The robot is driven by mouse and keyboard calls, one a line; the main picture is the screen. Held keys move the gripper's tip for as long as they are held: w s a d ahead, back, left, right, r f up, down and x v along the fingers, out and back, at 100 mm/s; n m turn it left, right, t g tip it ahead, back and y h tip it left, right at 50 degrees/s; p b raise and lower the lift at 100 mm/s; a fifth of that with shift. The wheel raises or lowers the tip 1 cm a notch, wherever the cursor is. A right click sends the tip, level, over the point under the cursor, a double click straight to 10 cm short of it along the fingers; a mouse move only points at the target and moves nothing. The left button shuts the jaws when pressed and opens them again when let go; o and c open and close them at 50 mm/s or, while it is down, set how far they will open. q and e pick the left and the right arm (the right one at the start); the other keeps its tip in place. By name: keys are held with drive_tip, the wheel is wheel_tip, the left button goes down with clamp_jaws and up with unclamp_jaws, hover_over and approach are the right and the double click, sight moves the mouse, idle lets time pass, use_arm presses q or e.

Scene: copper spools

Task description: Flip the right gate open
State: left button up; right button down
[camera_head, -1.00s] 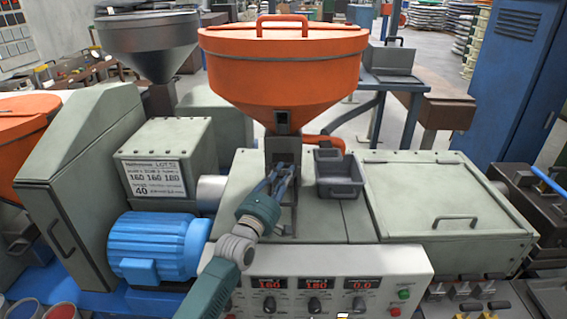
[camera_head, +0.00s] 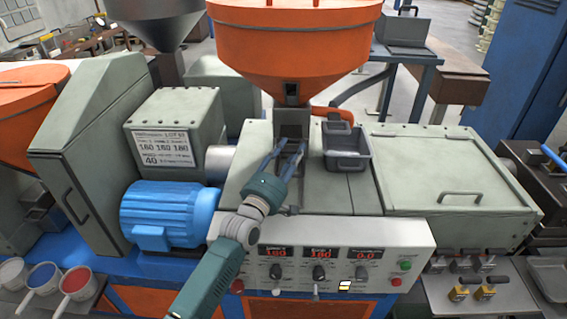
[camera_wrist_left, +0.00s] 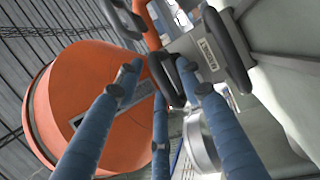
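The orange hopper (camera_head: 300,55) stands on a grey throat (camera_head: 291,92) above the grey-green machine. An orange part, perhaps the gate's lever (camera_head: 333,115), sticks out to the right of the throat. I cannot tell clearly which piece is the gate, or its position. My left gripper (camera_head: 288,150) has its blue fingers spread at the front of the throat's base. In the left wrist view the fingers (camera_wrist_left: 170,50) stand apart, with dark parts and a bit of orange beyond them. Contact cannot be told. My right gripper is out of view.
A dark grey bin (camera_head: 347,162) sits on the machine right of my left gripper. A control panel (camera_head: 320,262) lies in front, below my forearm. A blue motor (camera_head: 165,215) is to the left. A flat lid with a handle (camera_head: 440,165) is to the right.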

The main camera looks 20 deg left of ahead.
use_arm(q)
drive_tip(key=s+a+f, duration=0.1)
drive_tip(key=s, duration=1)
drive_tip(key=shift+s+a+f, duration=0.15)
drive_tip(key=shift+s+f, duration=0.05)
drive_tip(key=shift+f, duration=0.15)
